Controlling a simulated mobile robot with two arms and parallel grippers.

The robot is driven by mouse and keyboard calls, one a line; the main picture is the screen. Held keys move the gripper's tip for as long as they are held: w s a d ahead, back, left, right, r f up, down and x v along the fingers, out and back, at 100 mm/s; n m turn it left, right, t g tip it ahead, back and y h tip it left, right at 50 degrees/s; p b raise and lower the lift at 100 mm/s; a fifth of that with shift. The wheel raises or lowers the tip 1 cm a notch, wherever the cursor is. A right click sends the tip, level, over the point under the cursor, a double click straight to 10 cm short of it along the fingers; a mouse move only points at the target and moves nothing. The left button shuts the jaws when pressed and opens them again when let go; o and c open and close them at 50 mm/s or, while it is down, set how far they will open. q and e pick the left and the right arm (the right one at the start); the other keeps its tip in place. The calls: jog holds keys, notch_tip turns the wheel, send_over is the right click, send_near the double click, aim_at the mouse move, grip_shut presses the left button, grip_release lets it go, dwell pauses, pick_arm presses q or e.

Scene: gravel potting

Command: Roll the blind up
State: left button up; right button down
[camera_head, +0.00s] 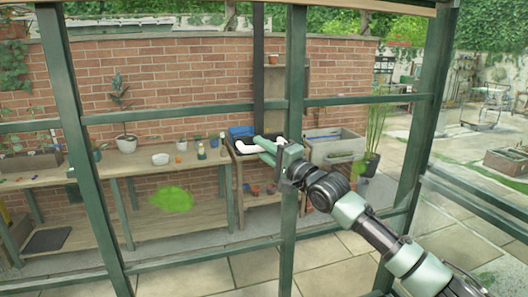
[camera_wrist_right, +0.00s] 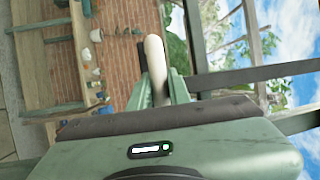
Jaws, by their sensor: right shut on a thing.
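My right gripper (camera_head: 262,144) reaches in from the lower right, in front of the green-framed glazing. It is shut on a pale, rounded handle (camera_head: 244,147). In the right wrist view the handle (camera_wrist_right: 156,64) stands between the two green fingers. A dark upright strip (camera_head: 258,70) runs down from the top of the head view to just behind the handle; I cannot tell whether they are joined. A tan edge (camera_head: 390,6) crosses the top of the head view; whether it belongs to the blind is unclear. No spread blind shows. My left gripper is out of view.
A green upright post (camera_head: 294,80) stands close beside my right gripper, with green crossbars either side. Beyond are a wooden bench (camera_head: 150,166) with pots and bottles, a grey sink (camera_head: 335,148), and a brick wall (camera_head: 160,70). Paving (camera_head: 330,245) lies open below.

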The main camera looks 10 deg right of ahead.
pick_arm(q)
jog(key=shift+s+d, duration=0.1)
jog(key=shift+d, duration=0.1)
pick_arm(e)
jog(key=shift+d+r, duration=0.1)
jog(key=shift+r, duration=0.35)
jog(key=c, duration=1.4)
grip_release()
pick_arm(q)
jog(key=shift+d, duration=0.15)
pick_arm(e)
jog(key=shift+o, duration=0.4)
jog(key=shift+f, duration=0.1)
jog(key=shift+f, duration=0.1)
jog(key=shift+s+f, duration=0.2)
jog(key=shift+s, duration=0.05)
pick_arm(q)
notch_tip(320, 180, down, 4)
jog(key=b, duration=0.4)
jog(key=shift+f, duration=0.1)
pick_arm(e)
jog(key=r+v, duration=0.1)
jog(key=v, duration=0.6)
jog(key=shift+f, duration=0.35)
